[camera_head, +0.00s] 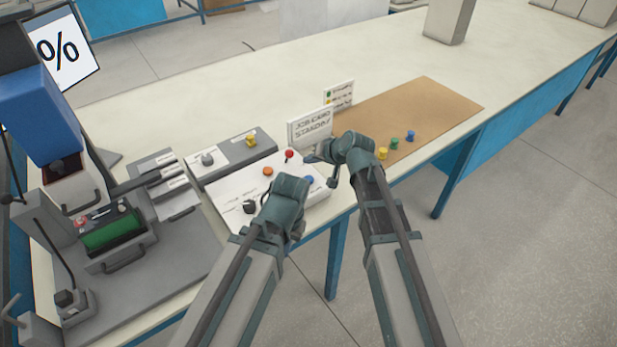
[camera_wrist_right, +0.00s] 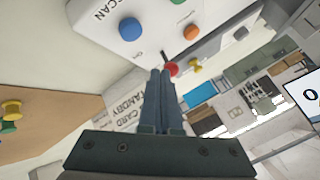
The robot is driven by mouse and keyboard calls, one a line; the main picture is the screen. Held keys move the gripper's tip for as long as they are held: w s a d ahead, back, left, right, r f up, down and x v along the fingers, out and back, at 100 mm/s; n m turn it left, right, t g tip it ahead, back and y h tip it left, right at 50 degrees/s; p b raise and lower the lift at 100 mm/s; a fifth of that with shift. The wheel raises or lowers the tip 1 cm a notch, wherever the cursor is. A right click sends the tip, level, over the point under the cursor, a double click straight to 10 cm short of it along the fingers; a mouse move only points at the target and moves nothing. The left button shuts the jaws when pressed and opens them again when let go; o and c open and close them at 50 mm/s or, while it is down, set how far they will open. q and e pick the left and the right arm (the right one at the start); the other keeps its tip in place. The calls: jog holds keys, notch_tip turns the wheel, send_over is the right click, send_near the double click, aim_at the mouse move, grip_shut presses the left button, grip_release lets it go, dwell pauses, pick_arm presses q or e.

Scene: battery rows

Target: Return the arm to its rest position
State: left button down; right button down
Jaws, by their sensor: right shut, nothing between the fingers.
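My right arm reaches in from the bottom right of the head view.
The control box has a blue button (camera_wrist_right: 130,29) and an orange button (camera_wrist_right: 193,32). Small signs (camera_head: 311,128) stand behind the right gripper. A brown mat (camera_head: 432,103) with several coloured pegs lies to the right. A press-like machine (camera_head: 45,115) stands at left.

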jog(key=s+d+f+n+g+h, duration=0.1)
jog(key=s+f+g+h, duration=0.1)
jog(key=s, duration=0.6)
jog(key=s+d+f+n+g+h, duration=0.2)
jog(key=s+h, duration=0.1)
jog(key=s, duration=0.6)
jog(key=s+d+f+n+g+h, duration=0.1)
jog(key=s+d+f+g+h, duration=0.1)
jog(key=s, duration=0.6)
jog(key=shift+s+d+f+g+h, duration=0.25)
jog(key=shift+s+g+h, duration=0.1)
jog(key=shift+g, duration=0.25)
jog(key=shift+a, duration=0.1)
